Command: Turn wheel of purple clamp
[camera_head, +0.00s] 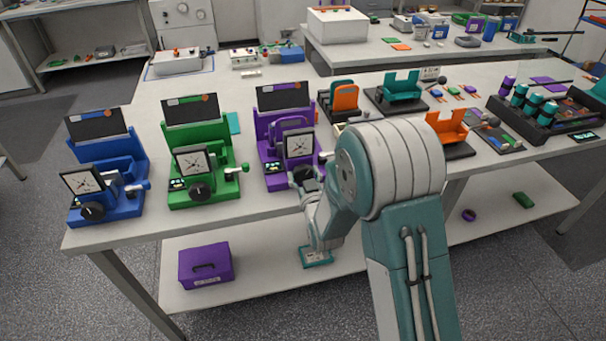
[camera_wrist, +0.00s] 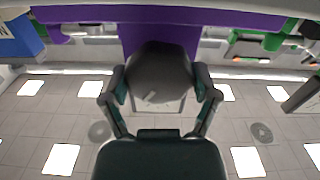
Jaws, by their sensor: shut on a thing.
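The purple clamp (camera_head: 268,130) stands on the bench, third from the left, with a dark screen at its back and a square dial at its front. Its round dark wheel (camera_wrist: 158,72) fills the middle of the wrist view, below the purple body (camera_wrist: 215,15). My gripper (camera_wrist: 161,88) has one finger on each side of the wheel and is shut on it. In the head view my gripper (camera_head: 308,178) is at the clamp's front, low under the dial, and partly hides the wheel.
A green clamp (camera_head: 187,133) and a blue clamp (camera_head: 96,158) stand to the left. An orange holder (camera_head: 447,127) and a black battery tray (camera_head: 540,125) are to the right. A purple box (camera_head: 205,264) sits on the lower shelf. The bench's front edge is close below my gripper.

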